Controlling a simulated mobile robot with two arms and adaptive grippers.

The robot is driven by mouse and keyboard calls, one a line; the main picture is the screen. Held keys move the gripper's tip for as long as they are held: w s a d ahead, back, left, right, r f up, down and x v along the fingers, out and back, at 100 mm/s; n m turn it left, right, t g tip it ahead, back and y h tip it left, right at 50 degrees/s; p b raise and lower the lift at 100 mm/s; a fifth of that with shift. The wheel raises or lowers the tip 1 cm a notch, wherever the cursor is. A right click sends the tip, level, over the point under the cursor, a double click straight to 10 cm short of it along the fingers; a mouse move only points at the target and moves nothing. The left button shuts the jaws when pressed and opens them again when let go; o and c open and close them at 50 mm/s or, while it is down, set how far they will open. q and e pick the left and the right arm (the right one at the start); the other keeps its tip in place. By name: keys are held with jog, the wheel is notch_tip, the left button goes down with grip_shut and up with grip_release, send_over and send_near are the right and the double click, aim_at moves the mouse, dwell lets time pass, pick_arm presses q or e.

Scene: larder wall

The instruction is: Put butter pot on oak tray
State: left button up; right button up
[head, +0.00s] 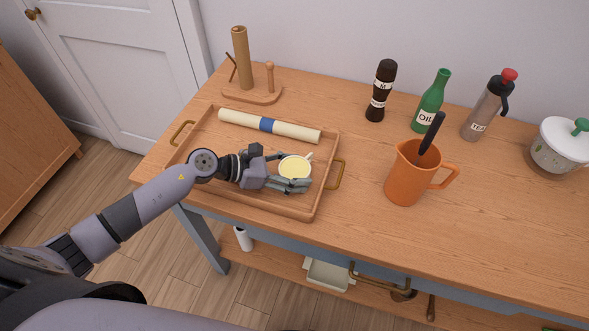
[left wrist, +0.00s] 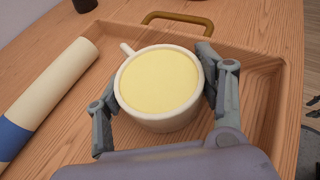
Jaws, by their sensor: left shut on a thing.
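The butter pot (head: 294,167) is a small white cup with a handle and pale yellow content. My left gripper (head: 292,178) is shut on it, one finger on each side. In the left wrist view the pot (left wrist: 158,85) is upright between the fingertips (left wrist: 155,95). The oak tray (head: 313,200) is a wooden tray with brass handles on the left part of the table. The pot is inside the tray's outline, near its right end. I cannot tell whether its base touches the tray floor. My right gripper is not in view.
A cream roll with a blue band (head: 268,125) lies along the tray's back. A wooden stand (head: 252,92) is behind the tray. An orange jug (head: 409,178), pepper mill (head: 381,91), green oil bottle (head: 431,102), grey bottle (head: 486,108) and lidded white pot (head: 560,147) stand to the right.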

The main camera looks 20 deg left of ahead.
pick_arm(q)
jog(key=shift+f, duration=0.15)
jog(key=o, duration=1.5)
jog(key=shift+c, duration=0.2)
jog(key=shift+r, duration=0.35)
jog(key=b+v, duration=0.1)
jog(key=v, duration=0.2)
jog(key=b+v, duration=0.1)
jog(key=v, duration=0.3)
jog(key=b+v, duration=0.1)
jog(key=v, duration=0.2)
jog(key=shift+s+a+f, duration=0.15)
jog(key=shift+s+a, duration=0.1)
jog(key=shift+a, duration=0.2)
jog(key=shift+s+a+r+b, duration=0.2)
jog(key=shift+a+r+b, duration=0.1)
jog(key=shift+a+r, duration=0.1)
